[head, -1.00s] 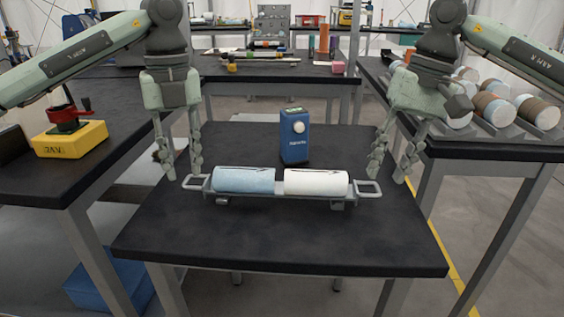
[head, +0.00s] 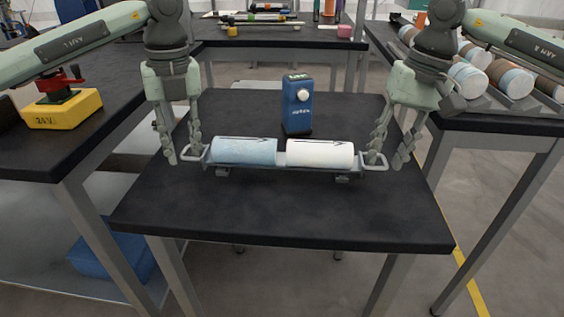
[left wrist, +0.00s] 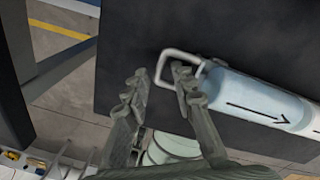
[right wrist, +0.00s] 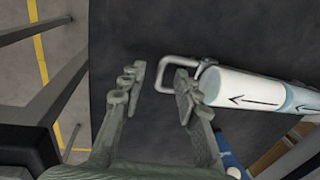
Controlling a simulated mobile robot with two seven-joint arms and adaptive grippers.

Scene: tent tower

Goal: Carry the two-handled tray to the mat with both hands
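The grey two-handled tray (head: 268,169) sits on the dark table (head: 270,212) and carries a light blue cylinder (head: 243,151) and a white cylinder (head: 320,154). My left gripper (head: 184,155) is open at the tray's left handle. In the left wrist view the left handle (left wrist: 166,56) reaches into the gap between the spread fingers. My right gripper (head: 387,162) is open at the right handle. In the right wrist view the right handle (right wrist: 177,60) lies between the spread fingers. I cannot make out the mat in these views.
A blue box-shaped device (head: 297,113) stands close behind the tray. The table's front is clear. A side table on the left holds a yellow block (head: 63,110); a right table holds a rack of cylinders (head: 490,82). Another bench (head: 275,42) stands behind.

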